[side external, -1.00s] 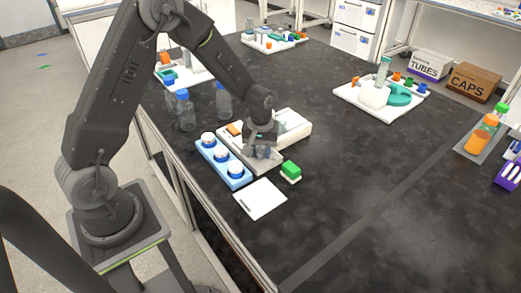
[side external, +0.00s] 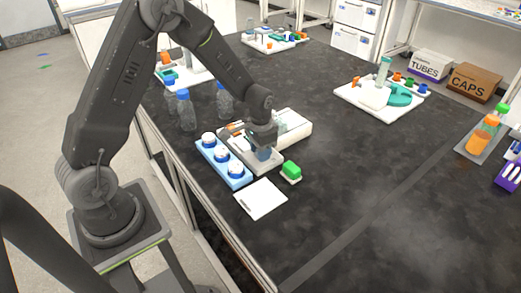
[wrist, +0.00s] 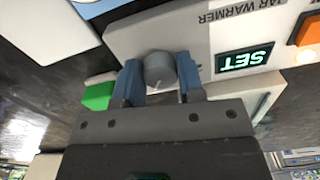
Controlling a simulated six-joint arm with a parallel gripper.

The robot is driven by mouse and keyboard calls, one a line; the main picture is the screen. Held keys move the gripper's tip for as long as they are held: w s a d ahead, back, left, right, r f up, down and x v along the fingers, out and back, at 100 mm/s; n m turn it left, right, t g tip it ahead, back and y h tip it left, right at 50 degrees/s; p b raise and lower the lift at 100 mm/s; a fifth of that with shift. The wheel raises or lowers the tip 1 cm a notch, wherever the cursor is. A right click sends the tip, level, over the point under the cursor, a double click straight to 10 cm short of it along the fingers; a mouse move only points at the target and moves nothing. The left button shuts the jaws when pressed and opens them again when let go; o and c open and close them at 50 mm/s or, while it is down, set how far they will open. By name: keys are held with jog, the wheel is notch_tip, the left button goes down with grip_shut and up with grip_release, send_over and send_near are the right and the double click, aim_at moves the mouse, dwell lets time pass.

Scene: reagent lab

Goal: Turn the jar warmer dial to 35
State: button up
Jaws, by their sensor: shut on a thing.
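The jar warmer (wrist: 140,38) is a pale box with a label reading "JAR WARMER", seen upside down in the wrist view. Its round grey dial (wrist: 159,70) sits between the two blue fingers of my gripper (wrist: 160,78), which is shut on it. A short light mark shows on the dial. The small display (wrist: 244,59) shows "SET" in glowing letters; I see no number. In the side view my gripper (side external: 262,154) is down at the front of the warmer (side external: 237,158) and hides the dial.
A blue rack (side external: 242,183) with white, blue-banded jars stands left of the warmer. A green-topped block (side external: 291,170) is close on the right, and a white sheet (side external: 260,199) lies in front. Clear bottles (side external: 187,115) stand behind.

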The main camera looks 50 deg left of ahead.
jog(key=shift+m, duration=1.1)
jog(key=o, duration=0.9)
jog(key=shift+r, duration=6.95)
